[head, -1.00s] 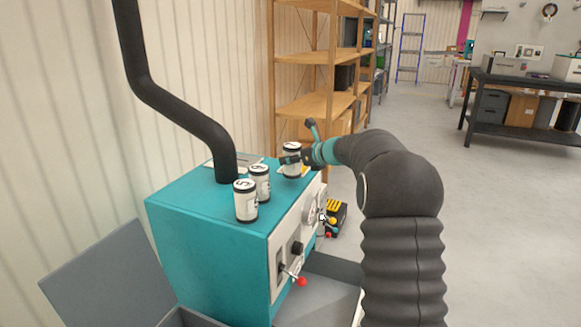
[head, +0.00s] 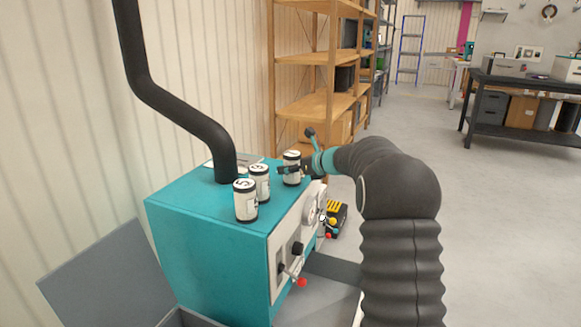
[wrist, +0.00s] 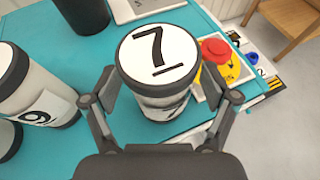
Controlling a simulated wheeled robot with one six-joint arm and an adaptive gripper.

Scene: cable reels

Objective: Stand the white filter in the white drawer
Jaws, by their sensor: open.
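Three white cylinders with black rims, likely filters, stand on the teal cabinet (head: 200,207). They are marked 5 (head: 246,204), 9 (head: 259,184) and 7 (head: 291,176). My gripper (head: 288,170) is at cylinder 7, the farthest of the three. In the wrist view, cylinder 7 (wrist: 157,58) is upright between the open fingers of my gripper (wrist: 160,98), with small gaps beside its top. Cylinder 9 (wrist: 35,92) stands to its left. No drawer that is clearly white can be made out; a grey open tray (head: 325,290) shows low at the cabinet's front, partly behind my arm.
A black pipe (head: 205,130) rises from the cabinet top. A red button on a yellow plate (wrist: 216,50) is close to my right finger. A red-knobbed lever (head: 300,282) juts from the front.

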